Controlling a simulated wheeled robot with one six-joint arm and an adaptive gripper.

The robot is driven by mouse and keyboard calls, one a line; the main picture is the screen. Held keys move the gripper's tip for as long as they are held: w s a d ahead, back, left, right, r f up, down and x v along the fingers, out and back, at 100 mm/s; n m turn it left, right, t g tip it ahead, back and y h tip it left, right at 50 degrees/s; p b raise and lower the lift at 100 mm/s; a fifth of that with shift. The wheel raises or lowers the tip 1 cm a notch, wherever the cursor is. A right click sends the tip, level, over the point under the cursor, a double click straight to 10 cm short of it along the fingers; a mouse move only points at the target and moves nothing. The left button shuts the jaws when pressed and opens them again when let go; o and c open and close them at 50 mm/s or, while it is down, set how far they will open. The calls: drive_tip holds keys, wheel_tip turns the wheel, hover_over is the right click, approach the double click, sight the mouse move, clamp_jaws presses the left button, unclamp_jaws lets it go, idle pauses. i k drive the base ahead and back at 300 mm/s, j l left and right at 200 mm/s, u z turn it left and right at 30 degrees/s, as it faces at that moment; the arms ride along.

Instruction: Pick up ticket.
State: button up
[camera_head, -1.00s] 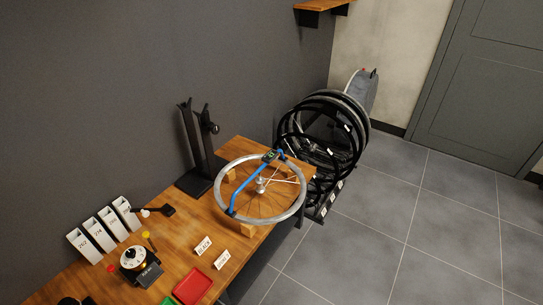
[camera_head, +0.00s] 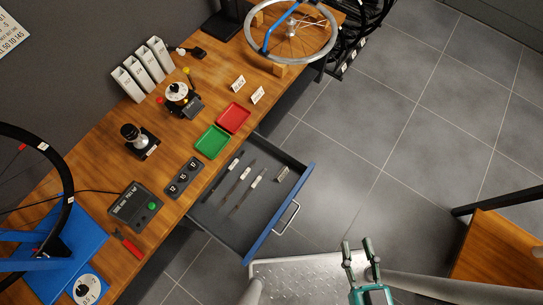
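No paper is clearly marked as the ticket. My gripper (camera_head: 358,246) is teal with dark fingers. It is at the lower right, over the floor and apart from the bench and drawer. Its fingers are spread with nothing seen between them.
The open drawer (camera_head: 229,221) juts from the bench (camera_head: 112,168) and holds several slim tools. A red tray (camera_head: 234,118), a green tray (camera_head: 212,142) and a wheel (camera_head: 326,50) are on the bench. A wooden surface (camera_head: 497,262) is at right. The grey floor between is clear.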

sight(285, 172)
drive_tip(key=k+j+z, duration=0.15)
drive_tip(key=k+j, duration=0.25)
drive_tip(key=j, duration=0.25)
drive_tip(key=k+j+z, duration=0.15)
drive_tip(key=k+j, duration=0.3)
drive_tip(key=j, duration=0.15)
